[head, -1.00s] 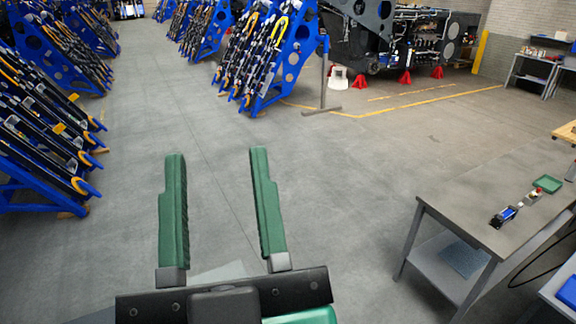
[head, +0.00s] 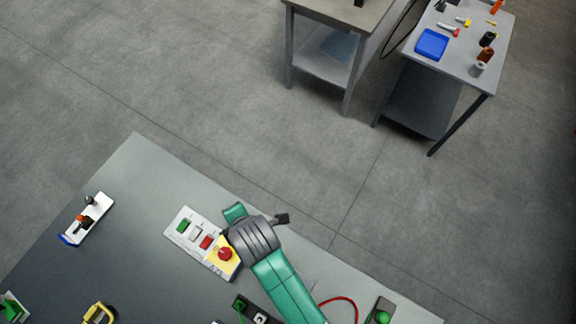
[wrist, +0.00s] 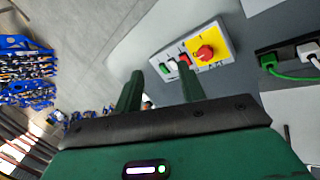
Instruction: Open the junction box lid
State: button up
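I cannot pick out a junction box or its lid with certainty in either current view. My gripper (wrist: 161,85) shows two green fingers in the wrist view, set apart with nothing held between them. In the head view my arm reaches in from the bottom, and a green part of my gripper (head: 235,212) shows beside a control panel (head: 180,231). The fingers themselves are mostly hidden there. The panel has green, white and red buttons and a red emergency stop knob (head: 225,254) on yellow. The knob also shows in the wrist view (wrist: 205,53).
The panel lies on a grey worktop (head: 135,185). A white-based fixture (head: 89,218) sits at its left, a yellow part (head: 98,312) at the lower left. A black socket block (wrist: 283,62) with green and white plugs lies right of the panel. A red cable (head: 345,300) is near.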

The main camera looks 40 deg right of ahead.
jog(key=s+d+f+n+g, duration=0.1)
jog(key=s+f+g, duration=0.1)
jog(key=s+f, duration=0.2)
jog(key=s+d+f+n+g, duration=0.1)
jog(key=s+f+n+g, duration=0.1)
jog(key=s+f, duration=0.3)
jog(key=s+d+f+n+g, duration=0.1)
jog(key=s+f+n, duration=0.1)
jog(key=s+f, duration=0.3)
jog(key=shift+s+f+g, duration=0.1)
jog(key=shift+s+g, duration=0.3)
jog(key=shift+s, duration=0.55)
notch_tip(320, 180, down, 9)
jog(key=b, duration=0.9)
jog(key=shift+w+f, duration=0.1)
jog(key=shift+c, duration=0.2)
jog(key=c, duration=0.6)
